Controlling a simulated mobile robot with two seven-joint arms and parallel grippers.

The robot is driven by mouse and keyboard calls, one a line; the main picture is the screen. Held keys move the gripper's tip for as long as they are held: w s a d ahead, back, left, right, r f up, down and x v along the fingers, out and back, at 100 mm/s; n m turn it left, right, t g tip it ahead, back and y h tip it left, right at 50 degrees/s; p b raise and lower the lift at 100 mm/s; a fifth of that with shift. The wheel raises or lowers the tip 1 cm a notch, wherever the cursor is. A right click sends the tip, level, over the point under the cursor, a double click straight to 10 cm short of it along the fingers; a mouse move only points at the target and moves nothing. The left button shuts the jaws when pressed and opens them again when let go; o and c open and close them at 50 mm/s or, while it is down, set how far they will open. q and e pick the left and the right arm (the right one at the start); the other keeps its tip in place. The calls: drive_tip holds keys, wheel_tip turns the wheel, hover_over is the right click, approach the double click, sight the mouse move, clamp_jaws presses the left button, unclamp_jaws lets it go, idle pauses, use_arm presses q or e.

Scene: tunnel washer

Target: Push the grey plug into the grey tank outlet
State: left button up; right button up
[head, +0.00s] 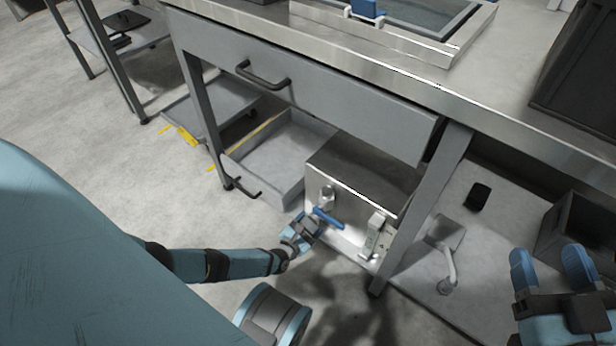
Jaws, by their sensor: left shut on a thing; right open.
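The tank looks to be the steel box (365,172) under the workbench. A round grey fitting (327,195) on its front face seems to be the outlet. My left gripper (308,226) is low at the left of this front face, just below the fitting. It is shut on a small grey thing, seemingly the plug, mostly hidden by the fingers. I cannot tell whether the plug touches the outlet. My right gripper (552,262) is open and empty at the lower right.
The workbench (300,90) overhangs the tank, and its leg (430,205) stands just right of it. An open grey drawer (285,150) is on the left. A light switch-like fixture (376,238) is on the tank's right front. A grey bent pipe (447,262) and a black block (478,196) are further right.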

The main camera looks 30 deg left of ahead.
use_arm(q)
drive_tip(key=shift+w, duration=0.1)
use_arm(e)
drive_tip(key=shift+r, duration=0.1)
use_arm(q)
drive_tip(key=o, duration=1.1)
drive_tip(key=shift+s, duration=0.3)
drive_tip(key=s+p, duration=0.1)
drive_tip(key=s, duration=0.3)
drive_tip(key=s+r+p, duration=0.1)
drive_tip(key=s, duration=0.3)
drive_tip(key=s+p, duration=0.2)
drive_tip(key=s, duration=0.3)
drive_tip(key=shift+a+r, duration=0.2)
drive_tip(key=shift+r, duration=0.1)
use_arm(e)
drive_tip(key=s+m, duration=0.1)
drive_tip(key=a+m+g, duration=0.1)
drive_tip(key=m, duration=0.1)
drive_tip(key=shift+s+a+f+h, duration=0.1)
drive_tip(key=shift+s+f+h, duration=0.2)
drive_tip(key=shift+s, duration=0.1)
use_arm(q)
drive_tip(key=shift+s, duration=0.1)
use_arm(e)
drive_tip(key=shift+f, duration=0.15)
